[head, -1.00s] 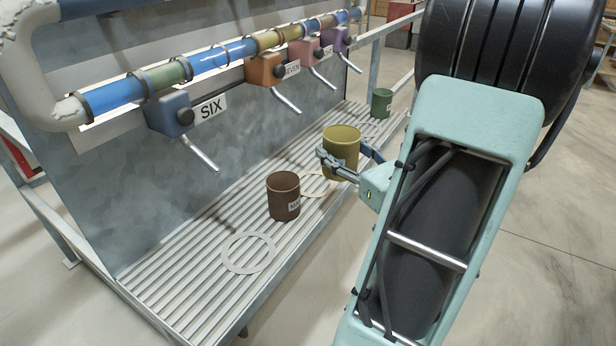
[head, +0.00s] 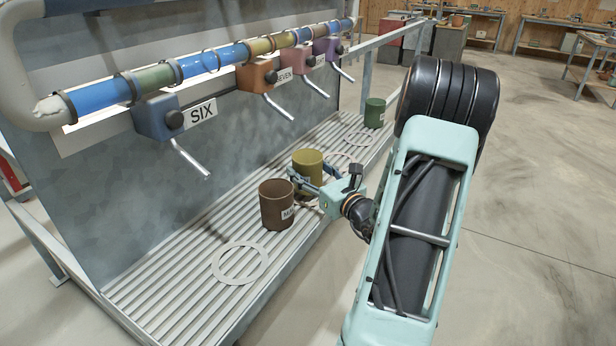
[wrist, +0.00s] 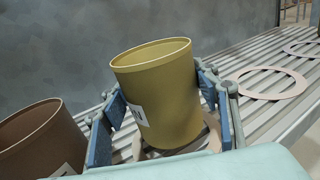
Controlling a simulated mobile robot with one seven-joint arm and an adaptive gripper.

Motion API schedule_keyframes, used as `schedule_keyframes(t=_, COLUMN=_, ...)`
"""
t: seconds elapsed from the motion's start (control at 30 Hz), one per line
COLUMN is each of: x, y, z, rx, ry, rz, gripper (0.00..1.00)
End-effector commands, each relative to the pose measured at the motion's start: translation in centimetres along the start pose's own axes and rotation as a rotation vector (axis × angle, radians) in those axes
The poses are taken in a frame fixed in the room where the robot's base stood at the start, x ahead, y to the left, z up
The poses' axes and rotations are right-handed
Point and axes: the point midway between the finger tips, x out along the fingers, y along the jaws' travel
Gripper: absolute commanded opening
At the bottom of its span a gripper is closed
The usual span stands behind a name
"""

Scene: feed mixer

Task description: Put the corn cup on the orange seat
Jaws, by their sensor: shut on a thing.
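The yellow cup (head: 308,160) is between the two fingers of my gripper (head: 309,181); its label is partly hidden and I cannot read it. In the wrist view, the blue finger pads grip the yellow cup (wrist: 160,95) from both sides. A tan ring (wrist: 214,138), possibly the orange seat, shows around the base of the cup on the slatted deck. The cup is at or just above this ring; I cannot tell whether it touches. The orange valve block (head: 257,76), beside the SEVEN sign, is on the pipe behind.
A brown cup (head: 276,208) stands close to the left of my gripper. A bare pale ring (head: 240,263) lies in front, and a pinkish ring (wrist: 265,83) lies farther right. A green cup (head: 375,113) stands at the far end. Valve handles (head: 278,106) hang above the slatted deck (head: 190,285).

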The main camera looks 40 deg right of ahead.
Motion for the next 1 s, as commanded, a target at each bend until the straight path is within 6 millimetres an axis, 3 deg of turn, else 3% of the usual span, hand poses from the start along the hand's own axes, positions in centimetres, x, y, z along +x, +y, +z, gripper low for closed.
schedule_keyframes(t=0.1, x=-0.03, y=-0.04, z=-1.54, rx=0.001, ry=-0.002, rz=-0.001, gripper=0.31)
schedule_keyframes(t=0.47, x=-0.04, y=-0.02, z=-1.93, rx=-0.001, ry=-0.002, rz=-0.001, gripper=0.31)
schedule_keyframes(t=0.5, x=-0.05, y=-0.03, z=-1.82, rx=-0.001, ry=-0.001, rz=-0.001, gripper=0.59)
schedule_keyframes(t=0.63, x=-0.05, y=-0.03, z=-1.78, rx=-0.001, ry=-0.001, rz=-0.001, gripper=0.73)
schedule_keyframes(t=1.0, x=-0.06, y=-0.04, z=-1.31, rx=-0.001, ry=-0.002, rz=-0.001, gripper=0.73)
